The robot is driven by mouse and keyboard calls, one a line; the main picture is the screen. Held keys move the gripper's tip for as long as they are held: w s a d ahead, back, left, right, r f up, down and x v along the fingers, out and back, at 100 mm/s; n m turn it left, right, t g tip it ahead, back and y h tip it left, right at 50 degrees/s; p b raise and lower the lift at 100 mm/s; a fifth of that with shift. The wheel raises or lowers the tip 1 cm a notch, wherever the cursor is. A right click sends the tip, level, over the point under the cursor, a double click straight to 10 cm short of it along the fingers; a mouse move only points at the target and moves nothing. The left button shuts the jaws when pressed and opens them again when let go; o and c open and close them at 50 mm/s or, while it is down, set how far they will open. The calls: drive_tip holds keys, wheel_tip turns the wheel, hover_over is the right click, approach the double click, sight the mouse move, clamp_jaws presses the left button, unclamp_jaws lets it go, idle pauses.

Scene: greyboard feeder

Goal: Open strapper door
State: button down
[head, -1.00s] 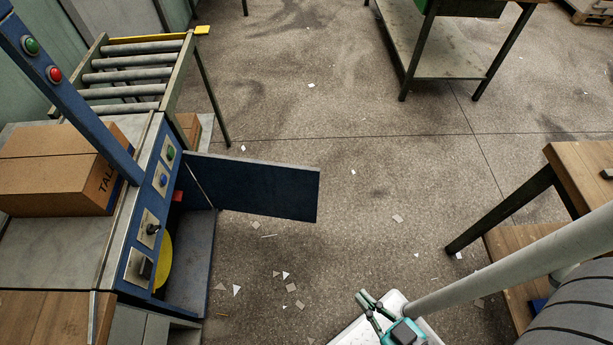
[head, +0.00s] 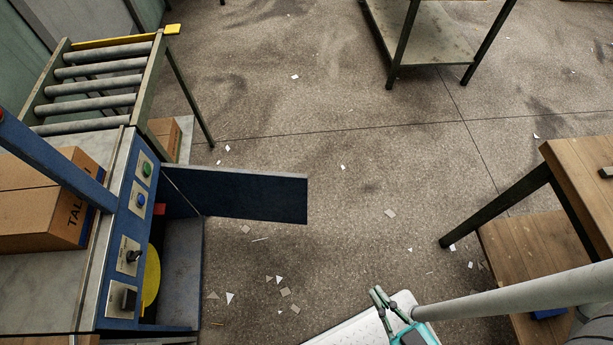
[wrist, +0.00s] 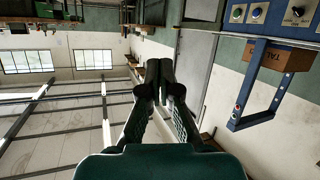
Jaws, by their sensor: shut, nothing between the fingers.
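The strapper (head: 118,235) is a blue machine at the left of the head view, with a control panel of buttons and knobs. Its dark blue door (head: 250,196) stands swung open, sticking out to the right over the floor. A yellow disc (head: 151,275) shows inside the opening. My gripper (head: 380,298) is at the bottom of the head view, to the right of and apart from the door. It is shut and empty. In the wrist view its fingertips (wrist: 159,66) are together, and the strapper's panel and arch show upside down at upper right.
A cardboard box (head: 40,215) sits on the strapper's top. A roller conveyor (head: 95,85) stands behind it. A wooden table (head: 580,180) is at the right, and a metal bench (head: 430,45) is at the back. The floor between is open, with scattered paper scraps.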

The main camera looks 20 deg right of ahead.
drive_tip(key=w+f+n+g, duration=0.2)
drive_tip(key=w+f+n, duration=0.4)
drive_tip(key=f+n, duration=0.5)
drive_tip(key=n+g+h, duration=0.2)
drive_tip(key=n+h, duration=0.5)
drive_tip(key=n, duration=1)
approach(294, 180)
drive_tip(key=x, duration=0.5)
drive_tip(key=shift+w+d+f, duration=0.15)
drive_tip(key=shift+d+f, duration=0.05)
drive_tip(key=shift+w+d, duration=0.3)
drive_tip(key=shift+w, duration=0.15)
